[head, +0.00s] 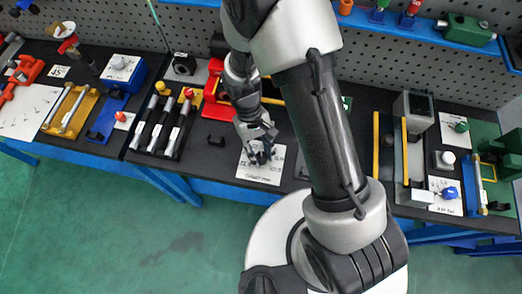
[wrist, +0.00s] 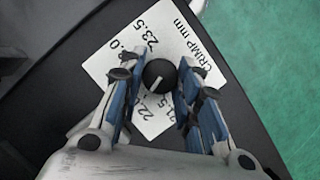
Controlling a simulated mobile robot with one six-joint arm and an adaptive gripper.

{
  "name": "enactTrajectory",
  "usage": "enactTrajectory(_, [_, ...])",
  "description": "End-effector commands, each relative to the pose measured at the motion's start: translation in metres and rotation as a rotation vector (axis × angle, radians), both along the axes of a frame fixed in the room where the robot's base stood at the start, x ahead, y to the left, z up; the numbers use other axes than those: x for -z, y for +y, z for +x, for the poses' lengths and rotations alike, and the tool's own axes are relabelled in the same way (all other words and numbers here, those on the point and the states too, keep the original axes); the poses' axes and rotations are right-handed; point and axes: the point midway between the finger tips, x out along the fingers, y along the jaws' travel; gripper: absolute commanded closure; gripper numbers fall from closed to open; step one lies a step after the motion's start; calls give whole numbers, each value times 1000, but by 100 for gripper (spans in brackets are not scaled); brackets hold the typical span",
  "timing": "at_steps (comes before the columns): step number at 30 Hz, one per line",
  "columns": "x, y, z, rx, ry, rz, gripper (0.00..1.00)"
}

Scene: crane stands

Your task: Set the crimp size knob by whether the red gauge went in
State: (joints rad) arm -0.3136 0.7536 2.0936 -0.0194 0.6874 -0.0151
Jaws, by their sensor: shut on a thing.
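The crimp size knob (wrist: 158,75) is round and black with a white pointer line, on a white card (wrist: 112,62) marked "CRIMP mm" and numbers, "23.5" readable. The pointer slants to the lower left in the wrist view; which number it marks I cannot tell. My gripper (wrist: 157,72) is shut on the knob, one blue-padded finger on each side. In the head view my gripper (head: 260,156) is over the card (head: 262,177), hiding the knob. A red-ended black-handled rod (head: 180,125), perhaps the red gauge, lies in a rack at left.
A red device (head: 213,100) stands behind and left of my gripper. A small black holder (head: 216,141) is left of the card. Grey blocks and yellow bars (head: 376,145) stand right. Green floor lies in front.

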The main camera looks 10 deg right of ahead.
Motion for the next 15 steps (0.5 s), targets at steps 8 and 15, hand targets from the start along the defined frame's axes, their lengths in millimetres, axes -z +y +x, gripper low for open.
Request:
enactTrajectory(8, [0, 1, 0, -80, 0, 1, 93])
enactTrajectory(15, [0, 1, 0, -93, 0, 0, 93])
